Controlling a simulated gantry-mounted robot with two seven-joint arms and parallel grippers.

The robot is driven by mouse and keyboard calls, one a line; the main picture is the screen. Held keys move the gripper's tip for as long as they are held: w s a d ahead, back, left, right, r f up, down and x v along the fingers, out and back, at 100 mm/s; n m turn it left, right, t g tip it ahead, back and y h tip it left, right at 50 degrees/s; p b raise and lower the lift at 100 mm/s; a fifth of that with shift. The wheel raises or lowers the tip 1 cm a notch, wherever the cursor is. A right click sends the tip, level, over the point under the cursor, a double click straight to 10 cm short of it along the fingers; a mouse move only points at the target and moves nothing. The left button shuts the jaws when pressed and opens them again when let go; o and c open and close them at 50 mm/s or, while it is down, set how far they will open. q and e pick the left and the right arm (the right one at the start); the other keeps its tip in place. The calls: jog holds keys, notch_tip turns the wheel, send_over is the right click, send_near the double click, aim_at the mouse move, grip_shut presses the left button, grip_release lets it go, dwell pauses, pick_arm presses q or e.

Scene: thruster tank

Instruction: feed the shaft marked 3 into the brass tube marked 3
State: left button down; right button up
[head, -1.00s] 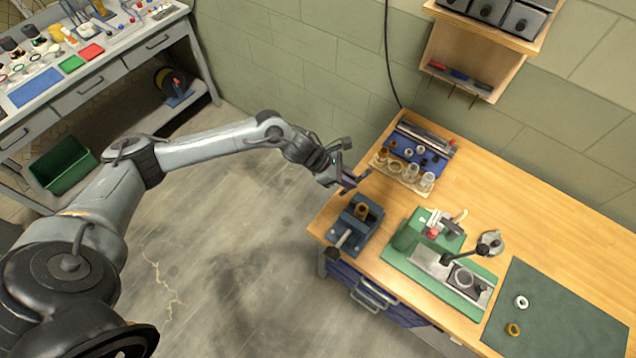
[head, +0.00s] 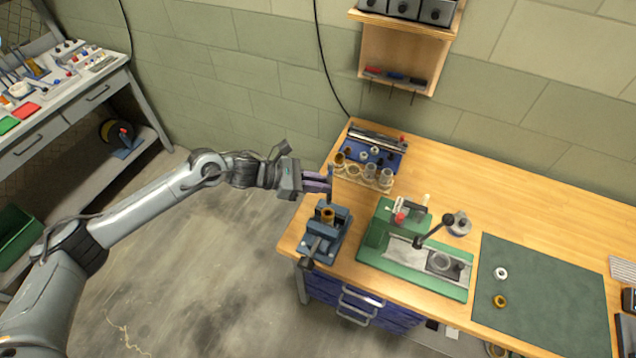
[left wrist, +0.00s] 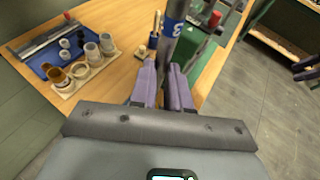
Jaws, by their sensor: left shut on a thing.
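My left gripper (head: 318,184) is shut on a thin grey shaft (head: 330,181), held upright above the left end of the bench. In the left wrist view the shaft (left wrist: 168,42) stands between the purple fingers (left wrist: 161,76) and has a blue band marked 3. A brass tube (head: 327,213) stands upright in the blue vise (head: 334,236), just below the shaft in the head view. The shaft appears apart from the tube, and I cannot read a mark on the tube. A dark forked shape at the right edge of the left wrist view may be my right gripper (left wrist: 306,70), cut off.
Behind the vise are a wooden block with several cups (head: 370,178) and a blue tray (head: 388,143). A green-based machine (head: 376,236) stands right of the vise. A green mat (head: 545,285) with a white and a brass ring lies further right.

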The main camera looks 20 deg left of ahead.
pick_arm(q)
notch_tip(320, 180, down, 8)
jog(key=b, duration=0.5)
jog(key=shift+r+b, duration=0.15)
jog(key=shift+b, duration=0.25)
dwell(0.4)
jog(key=c, duration=1)
grip_release()
jog(key=shift+s, duration=0.1)
